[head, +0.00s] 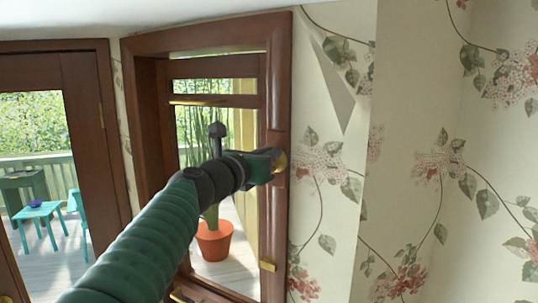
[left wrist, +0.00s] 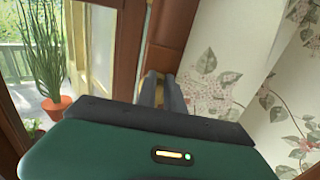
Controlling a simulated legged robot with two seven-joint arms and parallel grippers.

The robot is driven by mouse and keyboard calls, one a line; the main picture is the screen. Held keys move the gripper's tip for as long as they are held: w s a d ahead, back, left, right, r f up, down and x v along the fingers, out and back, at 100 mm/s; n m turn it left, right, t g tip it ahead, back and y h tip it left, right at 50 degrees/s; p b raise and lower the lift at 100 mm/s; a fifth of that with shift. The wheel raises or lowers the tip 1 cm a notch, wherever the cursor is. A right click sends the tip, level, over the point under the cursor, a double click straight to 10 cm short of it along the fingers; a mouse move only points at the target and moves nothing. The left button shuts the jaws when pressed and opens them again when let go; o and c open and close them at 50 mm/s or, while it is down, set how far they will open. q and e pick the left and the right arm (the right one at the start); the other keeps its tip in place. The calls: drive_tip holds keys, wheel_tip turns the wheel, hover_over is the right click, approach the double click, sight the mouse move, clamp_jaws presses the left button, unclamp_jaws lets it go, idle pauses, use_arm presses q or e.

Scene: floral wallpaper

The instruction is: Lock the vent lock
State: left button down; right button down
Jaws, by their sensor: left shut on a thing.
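A brown wooden window frame (head: 277,70) stands in the middle of the head view. A small brass piece, the vent lock (head: 281,162), shows on its right side post. My left gripper (head: 272,164) reaches this post and is shut on the lock, hiding most of it. My right gripper is in neither view.
Floral wallpaper (head: 335,160) covers the wall close to the right of the post. Another brass fitting (head: 267,265) sits lower on the frame. A glazed door (head: 85,110) stands at left. A potted plant (head: 213,240) is outside behind the glass.

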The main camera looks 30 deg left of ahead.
sight(285, 164)
use_arm(q)
drive_tip(key=m+b, duration=0.1)
drive_tip(key=m, duration=0.2)
drive_tip(key=d+f+m+b, duration=0.1)
drive_tip(key=m+b, duration=0.1)
drive_tip(key=m, duration=0.1)
drive_tip(key=m+b, duration=0.2)
drive_tip(key=m, duration=0.1)
drive_tip(key=shift+w+d+f+m, duration=0.15)
drive_tip(key=shift+d+f+m, duration=0.15)
drive_tip(key=shift+d, duration=0.1)
drive_tip(key=m+b, duration=0.2)
drive_tip(key=m, duration=0.1)
drive_tip(key=f+m+b, duration=0.1)
drive_tip(key=m, duration=0.1)
drive_tip(key=shift+d+b, duration=0.25)
drive_tip(key=shift+b, duration=0.05)
drive_tip(key=shift+w+f+m+b, duration=0.1)
drive_tip(key=shift+f+m+b, duration=0.15)
drive_tip(key=shift+m+b, duration=0.55)
drive_tip(key=shift+f+m+b, duration=0.2)
drive_tip(key=shift+m+b, duration=0.1)
drive_tip(key=shift+m, duration=0.9)
drive_tip(key=c, duration=1.5)
unclamp_jaws()
drive_tip(key=shift+r, duration=0.1)
drive_tip(key=shift+o, duration=0.2)
drive_tip(key=shift+r, duration=0.1)
